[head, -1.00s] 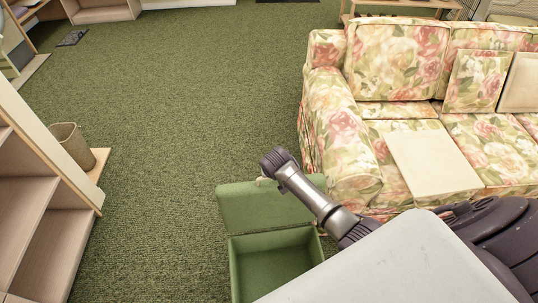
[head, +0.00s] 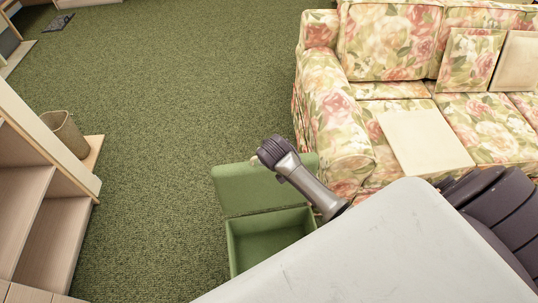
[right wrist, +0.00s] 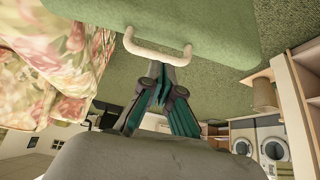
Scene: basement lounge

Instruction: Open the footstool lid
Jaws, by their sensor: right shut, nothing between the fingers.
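The green footstool (head: 229,254) stands on the carpet in the head view, its box open with the green inside showing. Its lid (head: 238,194) is raised and stands up along the box's far side. My right arm reaches over the lid, and its wrist hides part of the lid's top edge. In the right wrist view the lid (right wrist: 215,25) fills the top, with a pale handle (right wrist: 157,53) on it. My right gripper (right wrist: 157,68) is shut and empty, its fingertips at the handle; I cannot tell if they touch it. My left gripper is not in view.
A floral sofa (head: 335,125) stands close to the right of the footstool. Wooden shelves (head: 35,205) with a bin (head: 66,135) stand at the left. Carpet (head: 170,110) is clear between them. The wrist view also shows washing machines (right wrist: 273,150).

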